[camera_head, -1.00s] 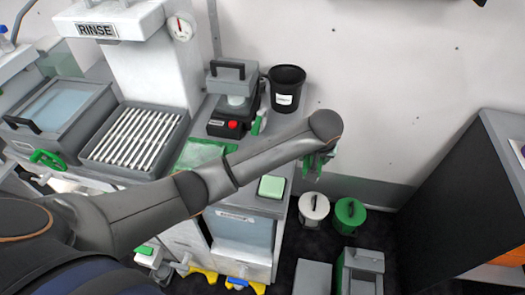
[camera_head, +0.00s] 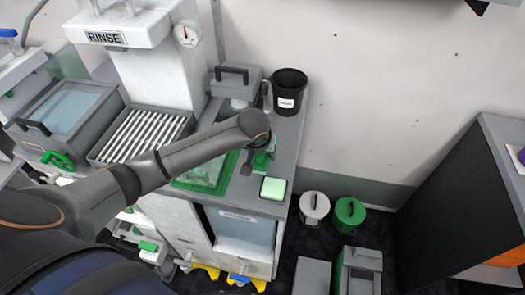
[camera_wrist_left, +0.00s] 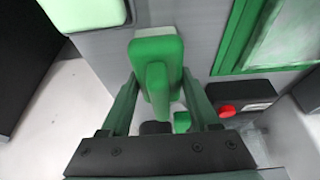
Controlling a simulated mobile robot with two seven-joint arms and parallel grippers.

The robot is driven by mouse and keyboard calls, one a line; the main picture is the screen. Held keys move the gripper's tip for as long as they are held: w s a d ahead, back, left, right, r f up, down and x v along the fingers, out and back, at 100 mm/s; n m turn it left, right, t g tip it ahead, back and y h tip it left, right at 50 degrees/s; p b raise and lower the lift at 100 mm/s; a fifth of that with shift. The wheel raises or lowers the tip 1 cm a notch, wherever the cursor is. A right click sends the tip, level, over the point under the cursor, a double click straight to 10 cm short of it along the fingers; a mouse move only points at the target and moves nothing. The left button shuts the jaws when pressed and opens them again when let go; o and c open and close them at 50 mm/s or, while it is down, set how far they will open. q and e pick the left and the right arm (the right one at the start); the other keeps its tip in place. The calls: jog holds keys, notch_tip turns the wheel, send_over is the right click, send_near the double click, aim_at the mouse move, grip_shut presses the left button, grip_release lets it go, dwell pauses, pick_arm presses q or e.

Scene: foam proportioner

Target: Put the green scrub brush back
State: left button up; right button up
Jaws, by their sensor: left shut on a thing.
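My left gripper (camera_head: 257,160) is over the right part of the grey counter, pointing down, between the green-framed tray and the pale green block. In the left wrist view its two dark green fingers (camera_wrist_left: 158,95) are shut on the green scrub brush (camera_wrist_left: 157,48), a green block with a raised grip. Part of the brush also shows under the wrist in the head view (camera_head: 262,161). My right gripper is not in view.
A green-framed tray (camera_head: 228,178) lies left of the gripper and a pale green block (camera_head: 273,189) in front. Behind stand a grey press (camera_head: 236,82) and a black bin (camera_head: 289,91). A red button (camera_wrist_left: 227,111) shows close by. White and green bins (camera_head: 350,213) stand on the floor right.

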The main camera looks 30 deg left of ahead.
pick_arm(q)
jog(key=shift+f, duration=0.1)
jog(key=o, duration=1.3)
jog(key=v, duration=1.2)
